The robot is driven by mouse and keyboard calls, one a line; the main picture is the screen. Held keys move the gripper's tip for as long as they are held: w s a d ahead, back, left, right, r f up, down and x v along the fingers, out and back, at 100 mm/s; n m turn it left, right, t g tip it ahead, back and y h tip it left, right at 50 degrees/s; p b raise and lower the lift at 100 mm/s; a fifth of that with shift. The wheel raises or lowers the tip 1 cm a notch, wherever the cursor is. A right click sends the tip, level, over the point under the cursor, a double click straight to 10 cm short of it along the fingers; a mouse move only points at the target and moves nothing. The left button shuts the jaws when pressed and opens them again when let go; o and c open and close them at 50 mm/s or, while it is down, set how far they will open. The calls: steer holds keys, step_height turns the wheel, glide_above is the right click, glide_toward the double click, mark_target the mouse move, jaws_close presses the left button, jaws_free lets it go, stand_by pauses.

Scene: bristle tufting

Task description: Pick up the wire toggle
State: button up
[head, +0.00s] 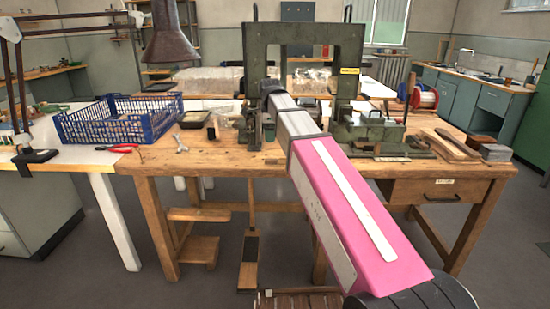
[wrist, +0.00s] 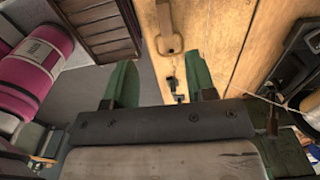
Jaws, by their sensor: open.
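In the head view a small pale-grey metal piece (head: 181,143), which looks like the wire toggle, lies on the wooden bench (head: 225,157) near its front edge. It is left of my arm. In the wrist view my gripper (wrist: 160,65) is open, its two green fingers apart with nothing held between them. Small dark pieces (wrist: 174,86) show beyond the finger gap, against the wood; I cannot tell whether they belong to the toggle. My arm hides the gripper in the head view.
A blue crate (head: 118,124) and red-handled pliers (head: 122,149) are on the left table. A green press frame (head: 350,85) stands on the bench behind my arm. Wooden pieces (head: 450,143) lie at the right. The bench front left of my arm is fairly clear.

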glide_above(271, 160)
step_height(271, 160, down, 6)
steer(key=shift+w+a+r, duration=0.1)
steer(key=shift+w+r, duration=0.05)
steer(key=shift+r, duration=0.1)
steer(key=shift+w+d+f, duration=0.1)
steer(key=shift+d+f, duration=0.05)
steer(key=shift+f, duration=1.15)
steer(key=shift+w+d+f, duration=0.1)
steer(key=shift+d+f, duration=0.05)
steer(key=shift+f, duration=1.15)
jaws_close()
